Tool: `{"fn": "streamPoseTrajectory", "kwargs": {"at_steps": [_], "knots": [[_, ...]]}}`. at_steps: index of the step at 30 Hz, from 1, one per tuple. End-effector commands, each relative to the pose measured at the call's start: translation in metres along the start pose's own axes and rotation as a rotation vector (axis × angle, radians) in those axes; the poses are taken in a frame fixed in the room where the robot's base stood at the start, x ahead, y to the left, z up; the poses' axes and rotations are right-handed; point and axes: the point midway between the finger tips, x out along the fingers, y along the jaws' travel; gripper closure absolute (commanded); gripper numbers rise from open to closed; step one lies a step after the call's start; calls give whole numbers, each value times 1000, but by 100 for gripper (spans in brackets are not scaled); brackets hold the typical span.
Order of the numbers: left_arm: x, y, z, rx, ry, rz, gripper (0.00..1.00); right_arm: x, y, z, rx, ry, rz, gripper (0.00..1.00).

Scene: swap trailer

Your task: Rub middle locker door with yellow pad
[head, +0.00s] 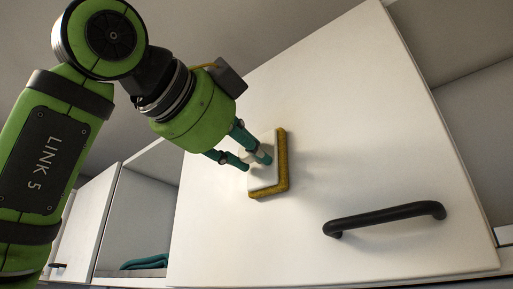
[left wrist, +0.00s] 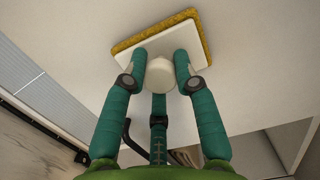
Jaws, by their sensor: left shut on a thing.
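The middle locker door (head: 330,115) is a large white panel filling the centre and right of the head view, with a black bar handle (head: 385,216) low on it. The yellow pad (head: 283,165) has a white backing and a yellow working face turned to the door. It lies against or very close to the door, left of and above the handle. My left gripper (head: 257,160) is shut on the pad's round white knob, which shows between its fingers in the left wrist view (left wrist: 160,72). My right gripper is in neither view.
Left of the door is an open compartment (head: 140,218) with a folded teal cloth (head: 146,262) on its floor. Another white door (head: 83,225) stands further left. A grey slatted panel (left wrist: 35,68) shows at the left in the wrist view.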

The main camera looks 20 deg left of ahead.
Motion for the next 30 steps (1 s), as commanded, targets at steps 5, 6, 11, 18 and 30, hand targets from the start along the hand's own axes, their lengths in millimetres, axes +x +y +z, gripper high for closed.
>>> {"fn": "streamPoseTrajectory", "kwargs": {"at_steps": [5, 6, 11, 18, 30], "knots": [[3, 1, 12, -1, -2, 3, 97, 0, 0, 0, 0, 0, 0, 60], [3, 1, 12, -1, -2, 3, 97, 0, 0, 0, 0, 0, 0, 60], [4, 1, 20, -2, -3, 4, 97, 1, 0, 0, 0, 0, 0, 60], [6, 1, 41, -3, -2, 3, 97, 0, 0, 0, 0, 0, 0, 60], [8, 0, 61, -3, -3, 4, 97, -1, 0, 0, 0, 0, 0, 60]]}}
